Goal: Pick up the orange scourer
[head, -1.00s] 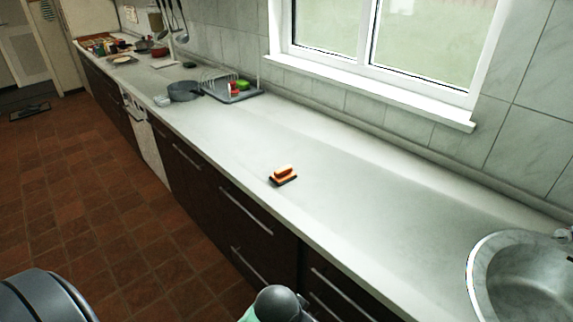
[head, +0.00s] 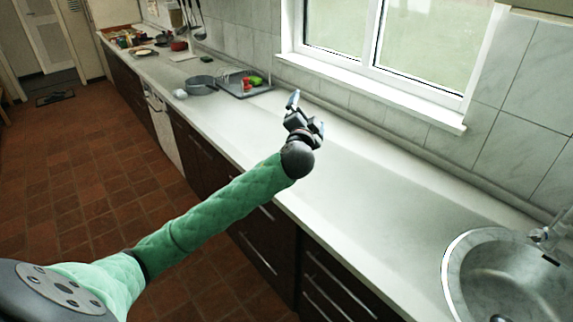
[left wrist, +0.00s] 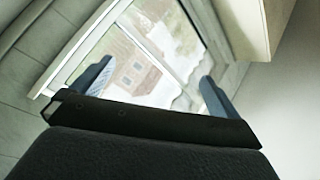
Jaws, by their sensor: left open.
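My left gripper (head: 306,112) is open above the worktop in the head view, with the green-sleeved arm reaching in from the lower left. In the left wrist view its two blue-grey fingers (left wrist: 157,88) stand wide apart with nothing between them. They face the window. The orange scourer does not show in the head view now; my left arm covers the part of the worktop where it lay. It is not in the left wrist view either. My right gripper is not in view.
The pale worktop (head: 400,215) is clear to the right of my arm, up to the round sink (head: 462,262). A grey pan (head: 201,84) and a drying tray (head: 262,91) stand farther back. The window (head: 375,45) and tiled wall bound the worktop behind.

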